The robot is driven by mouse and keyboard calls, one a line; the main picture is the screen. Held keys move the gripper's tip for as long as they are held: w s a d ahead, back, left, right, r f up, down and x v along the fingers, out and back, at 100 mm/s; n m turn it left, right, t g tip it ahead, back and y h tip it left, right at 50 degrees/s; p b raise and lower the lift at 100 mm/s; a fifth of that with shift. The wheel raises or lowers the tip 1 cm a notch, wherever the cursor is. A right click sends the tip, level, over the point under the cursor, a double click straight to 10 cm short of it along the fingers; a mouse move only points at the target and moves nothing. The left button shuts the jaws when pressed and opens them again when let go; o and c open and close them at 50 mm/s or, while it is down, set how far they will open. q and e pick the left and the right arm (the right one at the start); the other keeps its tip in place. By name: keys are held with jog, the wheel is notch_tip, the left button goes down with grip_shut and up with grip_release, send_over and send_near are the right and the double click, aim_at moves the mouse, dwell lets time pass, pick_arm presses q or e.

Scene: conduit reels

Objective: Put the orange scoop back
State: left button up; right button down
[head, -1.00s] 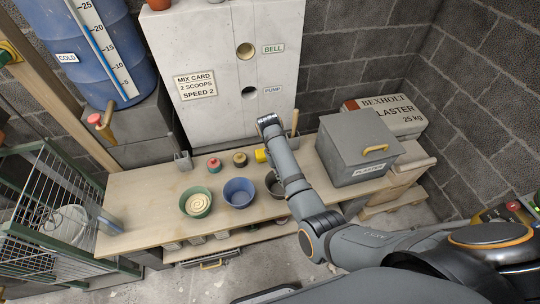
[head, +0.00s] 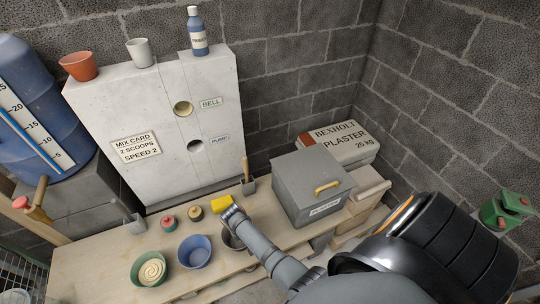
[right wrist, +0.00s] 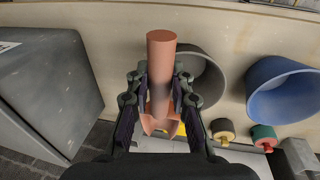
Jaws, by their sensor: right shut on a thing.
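The orange scoop (right wrist: 172,50) is in my right gripper (right wrist: 160,82). In the right wrist view the fingers close on it from both sides, its round end towards the top and its open, scooped end towards the palm. In the head view my right gripper (head: 232,211) is over the bench, beside the yellow item and near the dark grey bowl (head: 232,244); the scoop cannot be made out there. The grey lidded box labelled plaster (head: 290,197) stands to the right, its lid shut with a yellow handle on top. My left gripper is not in view.
On the bench (head: 85,252) are a green bowl (head: 136,272) with pale mix, a blue bowl (head: 184,258), red and dark knobs, a yellow item (head: 221,201) and a wooden-handled tool (head: 248,187). A pale cabinet (head: 100,110) stands behind; a plaster bag (head: 345,143) lies behind the box.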

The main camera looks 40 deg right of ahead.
jog(key=d+f+b, duration=0.5)
jog(key=d+b, duration=0.1)
jog(key=d, duration=0.1)
jog(key=s+d+f+b, duration=0.1)
jog(key=d+f+b, duration=0.2)
jog(key=d, duration=0.1)
jog(key=shift+d+f, duration=0.1)
jog(key=shift+f, duration=0.2)
jog(key=shift+d+r, duration=0.1)
jog(key=shift+d, duration=0.05)
jog(key=f+b, duration=0.4)
jog(key=b, duration=0.1)
jog(key=shift+s+d+f, duration=0.1)
jog(key=shift+d+f, duration=0.1)
jog(key=shift+d, duration=0.2)
jog(key=shift+r, duration=0.25)
jog(key=shift+f, duration=0.2)
jog(key=c, duration=1.2)
grip_release()
